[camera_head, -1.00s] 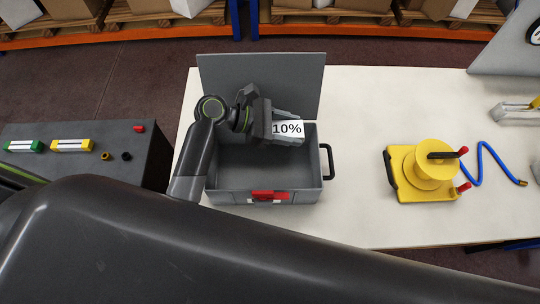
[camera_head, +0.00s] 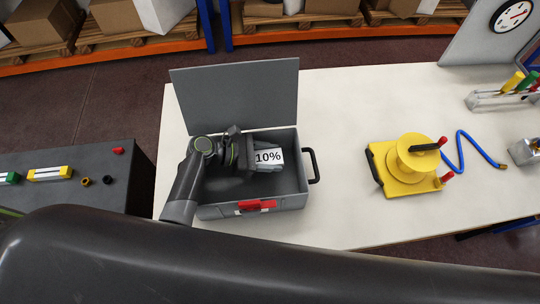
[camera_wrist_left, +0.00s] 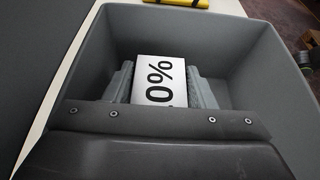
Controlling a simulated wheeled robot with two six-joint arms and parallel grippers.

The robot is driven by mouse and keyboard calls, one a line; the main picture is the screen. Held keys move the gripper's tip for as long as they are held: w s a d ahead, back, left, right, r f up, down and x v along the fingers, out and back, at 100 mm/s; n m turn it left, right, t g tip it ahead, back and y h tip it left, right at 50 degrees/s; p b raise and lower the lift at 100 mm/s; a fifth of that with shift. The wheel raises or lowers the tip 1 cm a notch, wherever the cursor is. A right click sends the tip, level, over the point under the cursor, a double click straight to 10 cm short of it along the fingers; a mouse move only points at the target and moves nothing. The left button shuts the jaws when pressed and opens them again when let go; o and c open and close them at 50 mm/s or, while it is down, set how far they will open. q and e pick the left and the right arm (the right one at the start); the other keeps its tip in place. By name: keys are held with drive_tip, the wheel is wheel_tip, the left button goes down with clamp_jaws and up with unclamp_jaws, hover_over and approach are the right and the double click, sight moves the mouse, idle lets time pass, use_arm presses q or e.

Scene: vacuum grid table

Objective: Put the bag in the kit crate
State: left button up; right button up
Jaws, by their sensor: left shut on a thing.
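The kit crate (camera_head: 208,207) is an open grey box on the table, with its lid (camera_head: 235,95) standing up at the back, a red latch in front and a black handle on the right. My left gripper (camera_head: 262,160) is shut on the bag (camera_head: 268,157), whose white face reads "10%". Gripper and bag are inside the crate's opening. In the left wrist view the bag (camera_wrist_left: 160,80) sits between the grey fingers (camera_wrist_left: 160,92), with the crate walls (camera_wrist_left: 232,40) around it. Whether it touches the floor I cannot tell. My right gripper is not in view.
A yellow reel (camera_head: 408,160) with a blue hose (camera_head: 474,145) stands right of the crate, with bare table between. A rack (camera_head: 505,95) and a metal block (camera_head: 522,151) are at the far right. A dark bench (camera_head: 75,165) with small parts is on the left.

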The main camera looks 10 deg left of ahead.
use_arm(q)
drive_tip(key=shift+f, duration=0.2)
drive_tip(key=shift+f, duration=0.6)
drive_tip(key=o, duration=1)
drive_tip(key=shift+c, duration=0.2)
drive_tip(key=shift+r, duration=0.2)
drive_tip(key=b+v, duration=0.2)
drive_tip(key=v, duration=1)
drive_tip(key=shift+r, duration=0.5)
